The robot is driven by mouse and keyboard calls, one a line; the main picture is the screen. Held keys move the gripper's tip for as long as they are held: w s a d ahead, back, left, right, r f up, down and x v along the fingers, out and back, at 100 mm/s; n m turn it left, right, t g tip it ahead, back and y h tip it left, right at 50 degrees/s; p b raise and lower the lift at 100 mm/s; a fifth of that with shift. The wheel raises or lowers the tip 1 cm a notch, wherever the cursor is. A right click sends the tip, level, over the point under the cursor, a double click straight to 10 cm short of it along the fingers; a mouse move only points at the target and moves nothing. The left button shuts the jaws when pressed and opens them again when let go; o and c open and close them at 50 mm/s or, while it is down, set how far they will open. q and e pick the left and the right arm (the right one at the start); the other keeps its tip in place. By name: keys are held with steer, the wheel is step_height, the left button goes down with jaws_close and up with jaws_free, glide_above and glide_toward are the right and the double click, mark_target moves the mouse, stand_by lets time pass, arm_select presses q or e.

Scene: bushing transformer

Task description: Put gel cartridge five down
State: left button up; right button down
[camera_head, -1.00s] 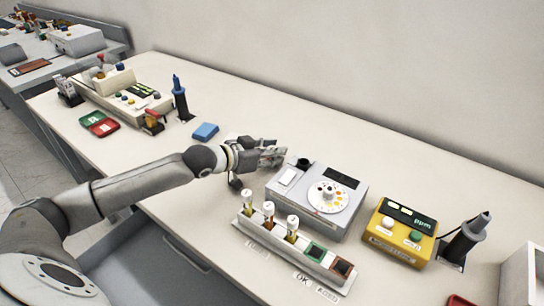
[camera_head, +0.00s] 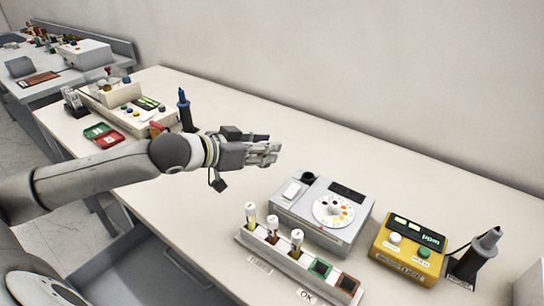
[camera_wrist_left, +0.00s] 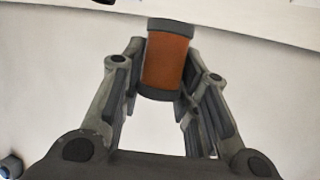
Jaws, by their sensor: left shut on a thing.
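The gel cartridge (camera_wrist_left: 167,62), an orange-brown cylinder with dark grey end caps, shows in the wrist view between the fingers. My left gripper (camera_head: 268,154) is shut on it, above the bench behind and left of the grey tester. In the head view the cartridge is too small or too covered to make out clearly. The wrist view shows the left gripper's fingers (camera_wrist_left: 166,88) on both sides of the cartridge. No number can be read on it. My right gripper is not in view.
The grey dial tester (camera_head: 320,215) has a dark round opening at its back left. In front is a rack (camera_head: 288,264) with three white-capped vials and green and brown squares. A yellow meter (camera_head: 407,248) stands right. Bench is clear (camera_head: 330,150) behind the tester.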

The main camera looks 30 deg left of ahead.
arm_select(q)
steer(key=shift+s+d, duration=0.1)
steer(key=shift+s, duration=0.55)
steer(key=s+r+b, duration=0.3)
steer(key=s, duration=0.3)
steer(key=shift+s+r, duration=0.15)
